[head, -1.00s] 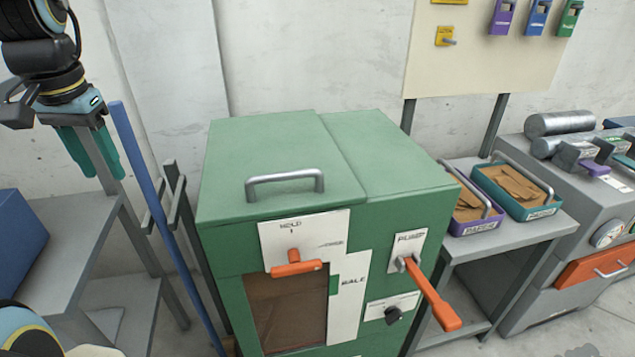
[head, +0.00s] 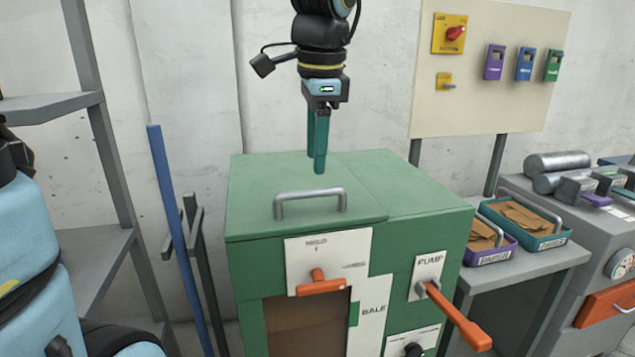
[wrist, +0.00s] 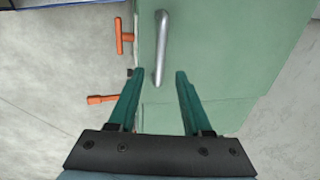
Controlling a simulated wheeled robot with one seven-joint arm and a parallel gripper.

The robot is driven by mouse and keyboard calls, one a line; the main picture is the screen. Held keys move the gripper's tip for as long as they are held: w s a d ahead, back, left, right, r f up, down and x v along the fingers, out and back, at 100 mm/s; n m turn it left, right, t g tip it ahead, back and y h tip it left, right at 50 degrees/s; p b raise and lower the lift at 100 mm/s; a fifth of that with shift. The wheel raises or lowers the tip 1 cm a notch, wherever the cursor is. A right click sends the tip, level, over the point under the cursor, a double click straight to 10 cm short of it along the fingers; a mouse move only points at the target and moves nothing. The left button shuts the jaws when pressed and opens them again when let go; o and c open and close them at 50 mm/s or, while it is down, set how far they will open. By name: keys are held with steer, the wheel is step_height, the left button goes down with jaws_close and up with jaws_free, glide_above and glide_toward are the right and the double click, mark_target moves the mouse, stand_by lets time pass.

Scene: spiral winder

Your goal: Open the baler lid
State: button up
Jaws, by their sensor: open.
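The green baler (head: 255,258) stands in the middle of the head view with its lid (head: 260,180) lying closed on top. A grey bar handle (head: 309,193) is fixed near the front edge of the lid. My gripper (head: 318,165) points down above the lid, behind the handle in the picture, and holds nothing. In the wrist view the green fingers of my gripper (wrist: 158,74) are spread apart, with the lower end of the handle (wrist: 161,45) showing just beyond and between the tips. I cannot tell the exact height of the fingertips above the handle.
The baler front has an orange hold lever (head: 320,283) and an orange pump lever (head: 455,315) sticking out. A blue pole (head: 178,235) and grey shelf (head: 85,110) stand left. Trays of brown pieces (head: 523,222) sit on a side table at right.

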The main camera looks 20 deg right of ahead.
mark_target(314, 191)
steer(key=f, duration=0.3)
steer(key=w+f, duration=0.1)
steer(key=f, duration=0.2)
steer(key=shift+w+f, duration=0.2)
jaws_close()
stand_by(1.2)
